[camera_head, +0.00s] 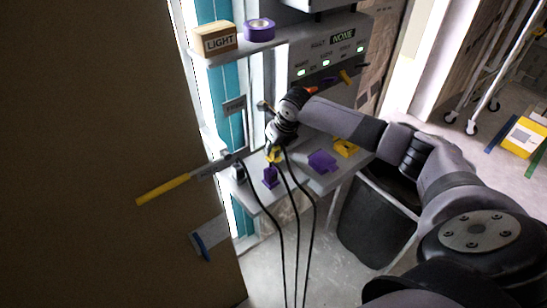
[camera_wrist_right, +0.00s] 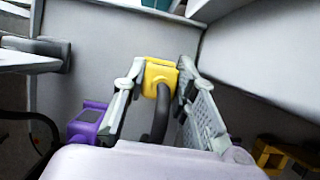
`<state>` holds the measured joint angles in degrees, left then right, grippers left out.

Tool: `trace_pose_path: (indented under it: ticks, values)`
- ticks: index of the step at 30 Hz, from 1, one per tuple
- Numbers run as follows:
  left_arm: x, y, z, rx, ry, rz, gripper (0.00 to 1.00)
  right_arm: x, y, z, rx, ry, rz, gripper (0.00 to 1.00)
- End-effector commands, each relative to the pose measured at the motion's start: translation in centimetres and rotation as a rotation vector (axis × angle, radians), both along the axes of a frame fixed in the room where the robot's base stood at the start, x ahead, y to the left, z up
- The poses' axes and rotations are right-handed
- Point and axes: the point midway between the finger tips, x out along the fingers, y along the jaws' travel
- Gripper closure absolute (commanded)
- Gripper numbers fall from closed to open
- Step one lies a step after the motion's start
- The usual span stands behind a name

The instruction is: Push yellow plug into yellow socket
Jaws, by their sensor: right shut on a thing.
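My right gripper (camera_head: 275,149) is shut on the yellow plug (camera_head: 275,157) near the back of the grey shelf. In the right wrist view the yellow plug (camera_wrist_right: 160,73) sits between the two fingers (camera_wrist_right: 158,65), with its black cable running back toward the camera. The yellow socket (camera_head: 345,148) is on the right part of the shelf, apart from the plug. It also shows at the lower right of the right wrist view (camera_wrist_right: 272,157), partly cut off. My left gripper is not in view.
A purple plug (camera_head: 270,177) stands on the shelf (camera_head: 297,183) near the held plug. A purple socket (camera_head: 322,161) lies between it and the yellow socket. Black cables (camera_head: 283,235) hang over the front edge. A control panel (camera_head: 328,52) is behind; a brown board (camera_head: 80,120) fills the left.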

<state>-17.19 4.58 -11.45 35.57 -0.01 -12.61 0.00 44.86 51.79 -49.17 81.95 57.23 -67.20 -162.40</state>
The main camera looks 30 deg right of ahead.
Motion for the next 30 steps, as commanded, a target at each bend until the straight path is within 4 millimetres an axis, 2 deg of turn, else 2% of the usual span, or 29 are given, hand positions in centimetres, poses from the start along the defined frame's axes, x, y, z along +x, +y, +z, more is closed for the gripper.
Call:
trace_pose_path:
  ticks: [5,8,18,22,30]
  values:
    - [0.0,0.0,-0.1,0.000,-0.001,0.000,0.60,0.0,0.0,0.2,0.000,-0.002,0.000,0.98]
    - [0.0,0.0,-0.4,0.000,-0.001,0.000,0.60,0.1,-0.1,1.0,-0.001,-0.004,0.000,0.98]
    - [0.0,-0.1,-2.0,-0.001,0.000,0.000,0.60,0.1,0.0,7.4,0.000,-0.005,0.001,0.98]
    - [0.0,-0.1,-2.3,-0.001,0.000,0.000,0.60,0.1,0.0,9.2,0.002,-0.003,-0.001,0.98]
    - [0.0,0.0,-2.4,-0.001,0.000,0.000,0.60,0.0,0.0,10.1,0.000,0.000,-0.001,0.98]
